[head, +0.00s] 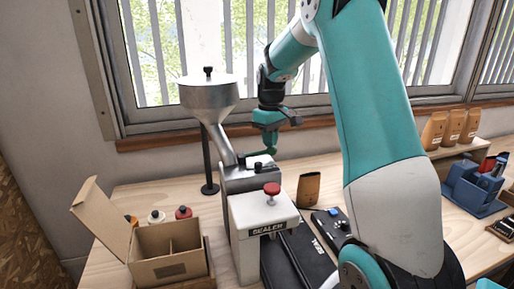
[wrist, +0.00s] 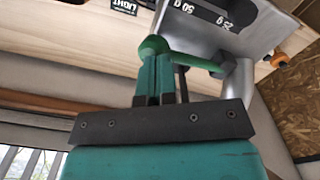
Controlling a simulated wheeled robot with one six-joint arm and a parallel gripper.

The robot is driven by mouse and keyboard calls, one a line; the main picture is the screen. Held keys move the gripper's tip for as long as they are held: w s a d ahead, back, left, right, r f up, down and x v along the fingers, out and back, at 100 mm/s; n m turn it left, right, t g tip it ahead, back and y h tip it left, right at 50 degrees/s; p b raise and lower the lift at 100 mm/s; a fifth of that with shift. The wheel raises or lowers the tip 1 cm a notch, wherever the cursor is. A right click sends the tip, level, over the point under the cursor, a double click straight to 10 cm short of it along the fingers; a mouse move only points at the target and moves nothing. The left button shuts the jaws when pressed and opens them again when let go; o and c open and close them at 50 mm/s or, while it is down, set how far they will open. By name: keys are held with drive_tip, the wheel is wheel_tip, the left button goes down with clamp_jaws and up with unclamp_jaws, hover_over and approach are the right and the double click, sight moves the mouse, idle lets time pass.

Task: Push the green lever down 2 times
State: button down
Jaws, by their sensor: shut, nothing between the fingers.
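The green lever (wrist: 190,59) shows in the wrist view as a thin bar with a round knob, running from the grey machine (wrist: 222,25) to the tips of my fingers. In the head view its green knob (head: 272,151) shows just below my gripper (head: 270,140), above the grey machine's (head: 238,180) top; most of the bar is hard to make out there. My gripper is shut and empty, pointing down. In the wrist view its fingertips (wrist: 154,60) overlap the knob; I cannot tell whether they touch it.
A metal hopper (head: 208,98) rises at the machine's left. A white sealer (head: 262,212) with a red knob (head: 271,188) stands in front. An open cardboard box (head: 172,262) is at front left.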

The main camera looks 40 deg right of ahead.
drive_tip(key=shift+f, duration=0.25)
wheel_tip(320, 180, up, 6)
drive_tip(key=p, duration=0.5)
drive_tip(key=shift+r+p, duration=0.1)
drive_tip(key=shift+p, duration=0.2)
idle(1.7)
